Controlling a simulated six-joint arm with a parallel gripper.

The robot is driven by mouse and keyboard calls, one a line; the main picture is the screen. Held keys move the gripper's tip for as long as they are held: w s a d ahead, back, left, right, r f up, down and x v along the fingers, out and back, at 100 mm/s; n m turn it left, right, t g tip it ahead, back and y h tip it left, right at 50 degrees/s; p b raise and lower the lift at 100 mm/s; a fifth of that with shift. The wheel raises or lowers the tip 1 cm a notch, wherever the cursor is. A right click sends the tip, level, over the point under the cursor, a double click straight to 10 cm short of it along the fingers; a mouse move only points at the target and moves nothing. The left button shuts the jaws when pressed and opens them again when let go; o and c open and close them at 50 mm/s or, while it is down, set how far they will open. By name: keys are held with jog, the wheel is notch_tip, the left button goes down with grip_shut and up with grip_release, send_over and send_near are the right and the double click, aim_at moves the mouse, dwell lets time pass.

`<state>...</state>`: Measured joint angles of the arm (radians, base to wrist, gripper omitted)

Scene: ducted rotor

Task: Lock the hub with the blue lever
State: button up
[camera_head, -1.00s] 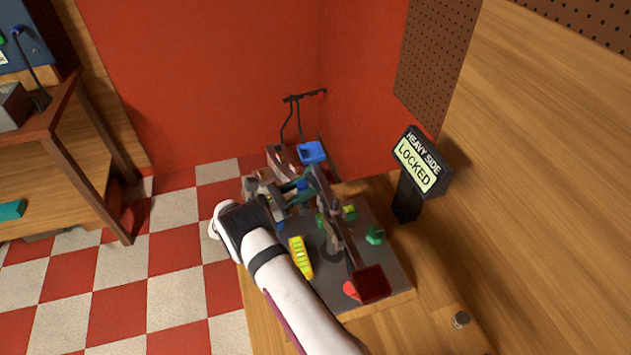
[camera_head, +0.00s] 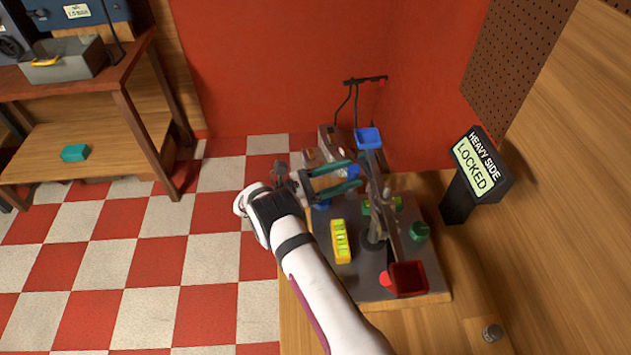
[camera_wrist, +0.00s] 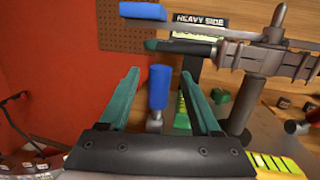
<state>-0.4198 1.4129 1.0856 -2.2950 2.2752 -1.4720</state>
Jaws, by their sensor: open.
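My gripper (camera_head: 358,172) is open, its two teal fingers reaching over the back left of the dark base plate (camera_head: 355,272). In the wrist view, a blue cylindrical handle (camera_wrist: 158,88), which looks like the blue lever, stands between the spread fingers; both fingers look apart from it. The handle's lower end is partly hidden behind my gripper's body. The hub with its grey beam (camera_head: 388,215) runs across the plate, with a blue tray (camera_head: 368,137) at the far end and a dark red tray (camera_head: 408,278) at the near end. A sign (camera_head: 477,165) reads "HEAVY SIDE LOCKED".
A yellow level (camera_head: 341,241) lies on the plate beside my arm. A green knob (camera_head: 419,231) stands right of the beam. The red wall (camera_head: 270,65) is close behind; a wooden shelf (camera_head: 90,140) stands at left over open checkered floor.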

jog(key=v, duration=1)
jog(key=shift+a, duration=0.3)
jog(key=shift+s+f, duration=0.1)
jog(key=shift+c, duration=0.2)
